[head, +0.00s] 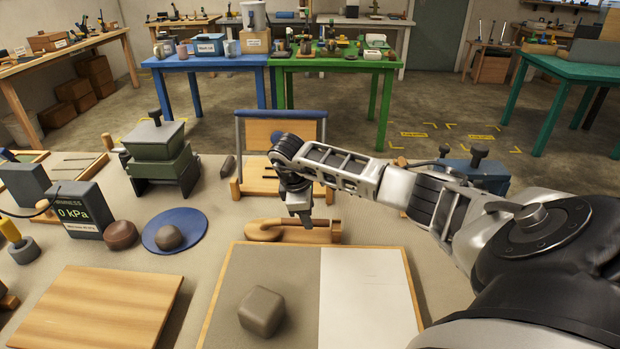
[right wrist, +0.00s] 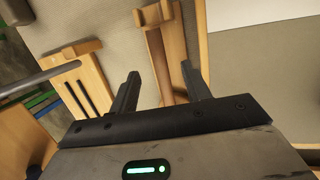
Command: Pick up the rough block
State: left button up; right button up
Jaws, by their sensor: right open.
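A grey-brown block with rounded edges (head: 262,312) sits on the grey left half of a wood-framed board (head: 228,300) at the front middle. It is the only block on this board; its texture is hard to judge. My right gripper (head: 303,218) is open and points down beyond the board's far edge, well away from the block. It is over or near a wooden holder with a handled tool (head: 292,233). In the right wrist view the open fingers (right wrist: 160,75) have wood of the holder (right wrist: 160,55) between or below them. My left gripper is out of view.
The board's white right half (head: 365,295) is bare. A wooden plate (head: 98,308) lies at left. A dark stone (head: 168,238) rests on a blue disc (head: 185,220). A wooden stand with a blue bar (head: 255,135) and a green box (head: 158,165) stand behind.

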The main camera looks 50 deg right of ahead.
aim_at(262, 311)
jog(key=k, duration=1.55)
